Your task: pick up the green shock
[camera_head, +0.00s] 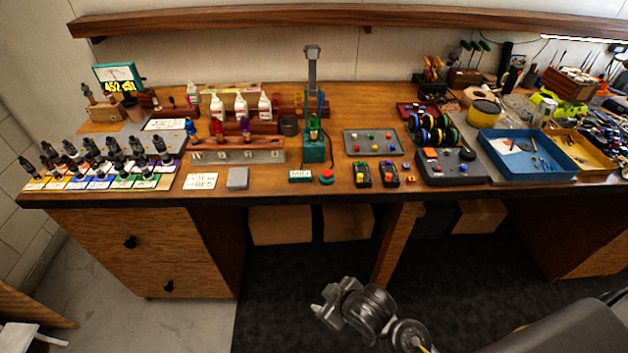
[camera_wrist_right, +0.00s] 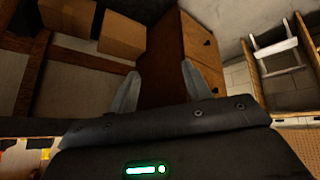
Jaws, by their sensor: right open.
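A small upright green piece (camera_head: 314,122), which looks like the green shock, stands in the teal tester stand (camera_head: 314,150) at the middle of the bench. Its lower end is hard to make out. A red shock (camera_head: 217,128) and a purple shock (camera_head: 245,128) stand in the wooden rack (camera_head: 262,143) to its left. My right gripper (camera_head: 322,302) is open and empty, in front of the bench and below its top, well apart from the shocks. In the right wrist view its two fingers (camera_wrist_right: 160,88) are spread, with drawers and boxes beyond. My left gripper is out of view.
Several black shocks (camera_head: 115,155) stand on coloured cards at the left. White bottles (camera_head: 240,106) are behind the rack. A grey parts tray (camera_head: 372,142) and a blue tray (camera_head: 488,140) lie to the right. The bench's front edge (camera_head: 300,192) lies between my right gripper and the objects.

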